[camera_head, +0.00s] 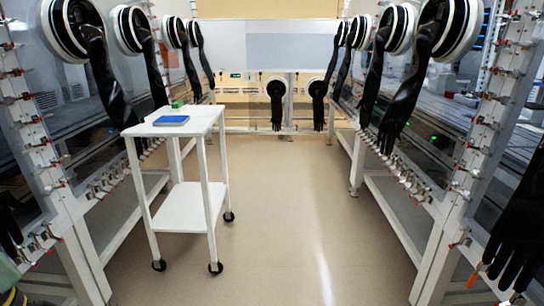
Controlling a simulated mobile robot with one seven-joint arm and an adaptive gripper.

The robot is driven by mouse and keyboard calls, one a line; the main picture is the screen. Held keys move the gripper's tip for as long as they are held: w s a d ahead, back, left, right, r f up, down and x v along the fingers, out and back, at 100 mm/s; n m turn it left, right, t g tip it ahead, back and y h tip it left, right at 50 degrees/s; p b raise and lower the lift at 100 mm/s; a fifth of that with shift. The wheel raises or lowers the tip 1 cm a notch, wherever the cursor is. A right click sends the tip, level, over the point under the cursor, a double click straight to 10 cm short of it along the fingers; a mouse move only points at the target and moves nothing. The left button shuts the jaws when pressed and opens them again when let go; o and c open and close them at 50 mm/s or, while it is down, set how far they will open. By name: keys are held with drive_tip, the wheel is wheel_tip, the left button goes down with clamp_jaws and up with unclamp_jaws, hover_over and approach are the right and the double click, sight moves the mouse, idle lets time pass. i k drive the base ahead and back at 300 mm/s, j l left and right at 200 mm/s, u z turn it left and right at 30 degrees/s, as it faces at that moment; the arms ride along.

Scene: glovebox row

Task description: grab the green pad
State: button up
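A small green pad (178,104) lies on the top of a white wheeled cart (148,127), towards its back edge. A blue flat pad-like object (171,120) lies in front of it on the same top. The two look close together, with the green one slightly further back. My gripper is not in view.
The cart has an empty lower shelf (185,208) and black casters. Glovebox rows with hanging black gloves line the left (105,75) and right (405,95) sides. A further glovebox (293,50) closes the far end. The aisle floor (285,210) right of the cart is clear.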

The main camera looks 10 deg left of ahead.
sight(178, 107)
drive_tip(key=i, duration=2.95)
drive_tip(key=i+j+u, duration=0.3)
drive_tip(key=i+j, duration=0.3)
